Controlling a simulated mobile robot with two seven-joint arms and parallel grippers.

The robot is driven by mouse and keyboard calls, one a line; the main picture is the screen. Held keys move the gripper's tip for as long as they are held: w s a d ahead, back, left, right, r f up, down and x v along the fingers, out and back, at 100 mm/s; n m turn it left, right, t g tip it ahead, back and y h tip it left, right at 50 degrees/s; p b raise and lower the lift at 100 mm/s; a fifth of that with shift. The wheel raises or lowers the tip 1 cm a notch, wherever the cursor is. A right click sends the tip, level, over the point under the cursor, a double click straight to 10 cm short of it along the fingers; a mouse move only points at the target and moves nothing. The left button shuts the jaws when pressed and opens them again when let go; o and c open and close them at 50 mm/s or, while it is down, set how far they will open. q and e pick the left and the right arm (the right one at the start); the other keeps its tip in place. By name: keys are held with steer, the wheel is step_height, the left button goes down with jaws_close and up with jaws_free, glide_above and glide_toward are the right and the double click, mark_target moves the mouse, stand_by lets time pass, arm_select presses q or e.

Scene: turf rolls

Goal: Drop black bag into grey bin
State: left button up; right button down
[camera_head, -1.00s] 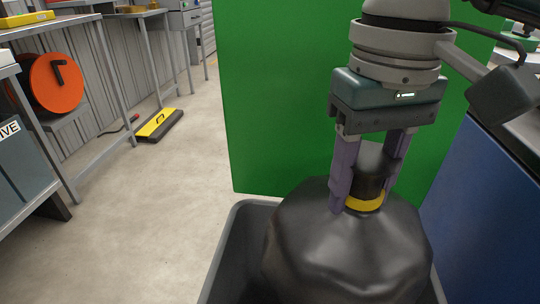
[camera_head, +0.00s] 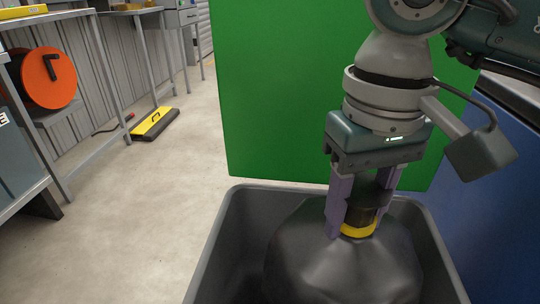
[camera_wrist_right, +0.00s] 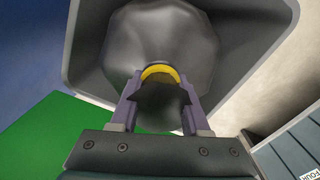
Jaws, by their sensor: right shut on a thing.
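The black bag (camera_head: 340,265) has a yellow band round its neck. My right gripper (camera_head: 355,215) is shut on the bag's neck, with one purple finger on each side. The bag hangs inside the opening of the grey bin (camera_head: 222,240), below rim level at least in part. Its underside is hidden, so I cannot tell whether it touches the bin floor. In the right wrist view the bag (camera_wrist_right: 160,45) hangs from the fingers (camera_wrist_right: 160,110) with the bin's rim (camera_wrist_right: 75,60) around it. My left gripper is not in view.
A green panel (camera_head: 270,90) stands right behind the bin, and a blue surface (camera_head: 490,200) is close on the right. Open floor (camera_head: 165,210) lies to the left, with a yellow and black block (camera_head: 155,123) and a metal bench holding an orange disc (camera_head: 47,77).

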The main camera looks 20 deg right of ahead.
steer(key=c, duration=0.6)
jaws_free()
steer(key=shift+w, duration=0.1)
steer(key=o, duration=0.3)
steer(key=shift+f, duration=0.1)
step_height(320, 180, up, 10)
steer(key=p, duration=0.2)
steer(key=shift+f+p, duration=0.15)
steer(key=shift+p, duration=0.15)
steer(key=shift+r, duration=0.25)
